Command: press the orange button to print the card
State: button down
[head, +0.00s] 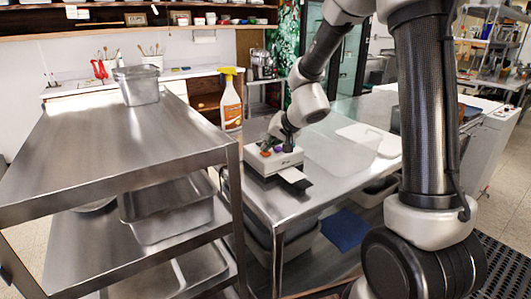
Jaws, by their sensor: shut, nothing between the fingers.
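A small pale box-shaped printer (274,164) stands on the steel table. Small coloured buttons show on its top. A green one and a purple one can be made out, and a small orange-red spot (265,153) shows at the left of the top, too small to be sure of. A white card (292,175) sticks out of the printer's front. My gripper (288,146) points down at the printer's top, shut and empty. Its fingertips are at or just above the right part of the top; I cannot tell whether they touch a button.
A spray bottle (231,100) stands left of the printer. A clear plastic tub (342,150) and a white board (372,138) lie to the right on the table. A steel shelf cart (100,150) with metal pans fills the left. A blue mat (345,229) is below.

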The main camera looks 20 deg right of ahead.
jog(key=shift+r, duration=3.25)
jog(key=shift+s+a+f, duration=0.15)
jog(key=shift+s+a, duration=0.05)
jog(key=shift+a, duration=0.05)
jog(key=s+d+f+n+g, duration=0.25)
jog(key=s+g, duration=0.25)
jog(key=s, duration=1)
jog(key=s+d+r+h, duration=0.1)
jog(key=s+d+r, duration=0.1)
jog(key=s+d, duration=0.2)
jog(key=s+d+r+n+h, duration=0.1)
jog(key=s+d+r, duration=0.2)
jog(key=s, duration=0.5)
jog(key=s+d+r+h, duration=0.1)
jog(key=s+d+r, duration=0.2)
jog(key=s+d, duration=0.2)
jog(key=shift+s+r+n+t+h, duration=0.25)
jog(key=shift+s+n+t+h, duration=0.15)
jog(key=shift+s, duration=0.65)
